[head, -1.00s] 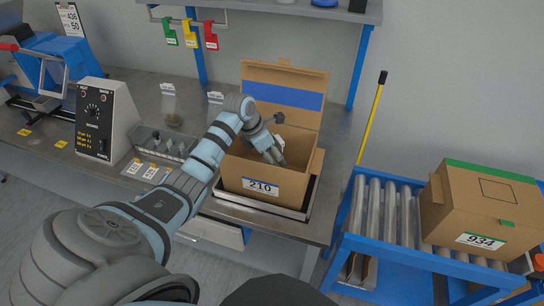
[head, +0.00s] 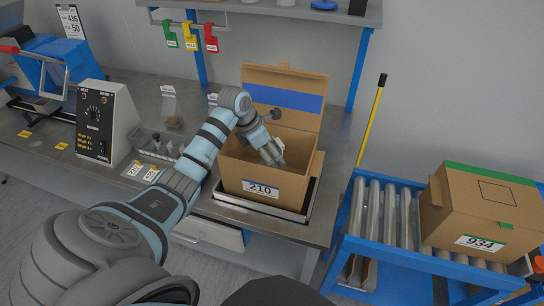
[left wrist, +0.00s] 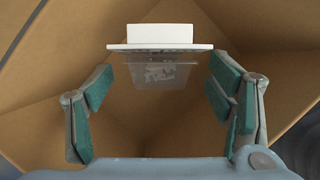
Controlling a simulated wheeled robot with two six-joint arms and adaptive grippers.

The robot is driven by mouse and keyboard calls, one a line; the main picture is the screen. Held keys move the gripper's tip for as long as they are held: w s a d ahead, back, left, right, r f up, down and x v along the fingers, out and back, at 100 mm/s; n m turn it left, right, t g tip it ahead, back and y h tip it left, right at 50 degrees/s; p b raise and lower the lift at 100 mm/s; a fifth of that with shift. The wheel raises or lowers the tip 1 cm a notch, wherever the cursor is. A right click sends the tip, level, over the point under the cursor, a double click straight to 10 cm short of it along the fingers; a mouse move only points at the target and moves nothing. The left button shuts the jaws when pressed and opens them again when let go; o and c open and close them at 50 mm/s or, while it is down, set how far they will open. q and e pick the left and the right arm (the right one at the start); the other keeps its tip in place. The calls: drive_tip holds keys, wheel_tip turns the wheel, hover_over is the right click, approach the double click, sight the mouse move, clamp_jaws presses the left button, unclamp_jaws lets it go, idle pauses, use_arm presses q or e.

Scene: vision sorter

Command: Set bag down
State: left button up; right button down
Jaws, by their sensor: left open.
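My left gripper (head: 272,154) reaches down into the open cardboard box (head: 248,184) labelled 210. It is open. In the left wrist view, its two green-padded fingers (left wrist: 162,98) stand wide apart. A clear bag (left wrist: 160,74) with a white header card (left wrist: 160,34) shows between and beyond them, inside the box. Neither finger pad visibly touches the bag. What the bag holds is too faint to tell. In the head view the bag is mostly hidden by the gripper and box walls. My right gripper is not in view.
The box stands on a tray-like platform (head: 232,209) at the bench's right end, its blue-striped lid (head: 285,90) raised behind. Other bags (head: 172,110) stand on the bench. A control unit (head: 103,122) is at left. A roller conveyor (head: 378,205) carries a closed box (head: 482,215) labelled 934.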

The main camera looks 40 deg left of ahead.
use_arm(q)
drive_tip(key=v, duration=0.9)
drive_tip(key=shift+p, duration=0.35)
drive_tip(key=shift+s+r, duration=0.1)
